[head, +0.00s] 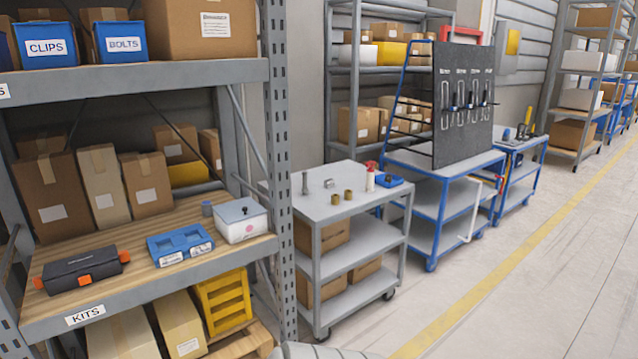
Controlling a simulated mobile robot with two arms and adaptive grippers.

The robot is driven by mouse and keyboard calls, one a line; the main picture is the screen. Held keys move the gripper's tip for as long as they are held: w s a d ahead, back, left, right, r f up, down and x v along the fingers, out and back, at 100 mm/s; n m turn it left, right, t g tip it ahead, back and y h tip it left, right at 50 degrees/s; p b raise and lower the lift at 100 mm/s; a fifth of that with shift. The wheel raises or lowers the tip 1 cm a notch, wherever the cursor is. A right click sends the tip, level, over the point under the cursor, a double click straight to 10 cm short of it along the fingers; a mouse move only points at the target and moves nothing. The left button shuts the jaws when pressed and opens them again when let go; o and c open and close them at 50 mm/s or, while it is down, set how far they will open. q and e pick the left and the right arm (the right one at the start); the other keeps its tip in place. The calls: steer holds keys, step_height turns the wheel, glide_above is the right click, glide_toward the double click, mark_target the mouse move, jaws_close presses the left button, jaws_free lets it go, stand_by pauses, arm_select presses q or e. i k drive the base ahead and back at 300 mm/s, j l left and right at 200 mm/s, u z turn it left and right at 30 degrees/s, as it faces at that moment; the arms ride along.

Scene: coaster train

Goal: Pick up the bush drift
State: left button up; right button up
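On the top of the grey cart (350,205), a slim dark grey metal pin (305,183) stands upright near the left end. It may be the bush drift, but I cannot tell for sure at this size. Beside it are a short grey metal piece (329,184) and two small brass-coloured bushes (341,196). Neither of my grippers is in view. Only a pale rounded part, probably mine, shows at the bottom edge.
A red-and-white bottle (370,177) and a blue tray (389,181) sit at the cart's far right. At left, a shelf holds a black case (82,269), a blue case (180,244) and a white box (241,220). A blue cart (446,172) stands behind. Floor at right is clear.

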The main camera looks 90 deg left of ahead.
mark_target(304, 189)
steer(key=u, duration=2.9)
steer(key=z, duration=3.25)
steer(key=u, duration=0.7)
steer(key=i+j+u, duration=0.1)
steer(key=j+u, duration=0.15)
steer(key=u, duration=0.2)
steer(key=i+j+u, duration=0.1)
steer(key=u, duration=0.35)
steer(key=i+j+u, duration=0.2)
steer(key=u, duration=0.25)
steer(key=i+j+u, duration=0.15)
steer(key=u, duration=0.35)
